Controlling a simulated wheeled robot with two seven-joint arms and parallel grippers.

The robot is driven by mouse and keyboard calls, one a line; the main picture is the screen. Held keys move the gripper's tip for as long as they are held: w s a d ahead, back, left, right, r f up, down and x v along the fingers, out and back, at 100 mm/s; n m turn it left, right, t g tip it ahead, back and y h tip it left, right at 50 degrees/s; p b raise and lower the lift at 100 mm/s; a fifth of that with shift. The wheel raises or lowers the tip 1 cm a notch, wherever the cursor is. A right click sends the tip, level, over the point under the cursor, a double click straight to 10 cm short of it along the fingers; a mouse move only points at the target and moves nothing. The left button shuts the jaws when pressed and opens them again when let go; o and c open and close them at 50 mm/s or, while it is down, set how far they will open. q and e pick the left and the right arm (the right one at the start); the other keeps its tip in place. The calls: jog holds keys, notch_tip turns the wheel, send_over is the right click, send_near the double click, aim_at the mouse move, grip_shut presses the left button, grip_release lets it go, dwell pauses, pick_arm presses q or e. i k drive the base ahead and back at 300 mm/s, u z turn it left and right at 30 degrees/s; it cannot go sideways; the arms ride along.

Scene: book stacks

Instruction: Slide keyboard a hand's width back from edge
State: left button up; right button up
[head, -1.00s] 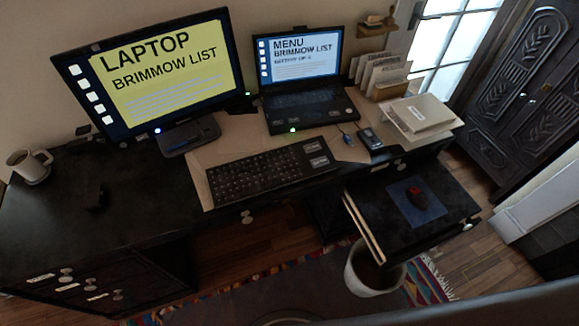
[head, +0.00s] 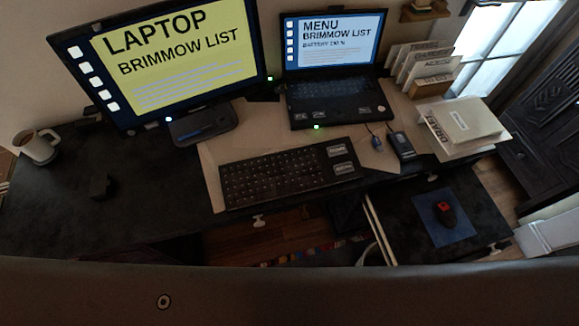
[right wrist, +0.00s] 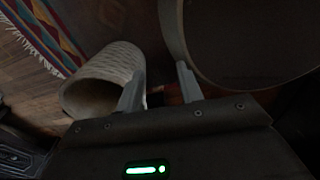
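The black keyboard (head: 275,178) lies on a beige mat (head: 212,180) on the dark desk, close to the desk's front edge (head: 300,197). It sits below the monitor and the laptop, slightly angled. Neither gripper shows in the head view. In the right wrist view my right gripper (right wrist: 160,85) has its two fingers apart with nothing between them. It is over the floor area, beside a pale ribbed bin (right wrist: 98,80), away from the keyboard. My left gripper is out of view.
A monitor (head: 170,60) and laptop (head: 330,75) stand behind the keyboard. A mug (head: 38,147) is at the left. A phone-like device (head: 402,146), papers (head: 462,125) and a file rack (head: 430,85) are at the right. A pulled-out shelf holds a mouse (head: 446,214) on a blue pad (head: 430,205).

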aim_at(258, 180)
jog(key=u, duration=1.35)
jog(key=k, duration=1)
jog(key=z, duration=2.1)
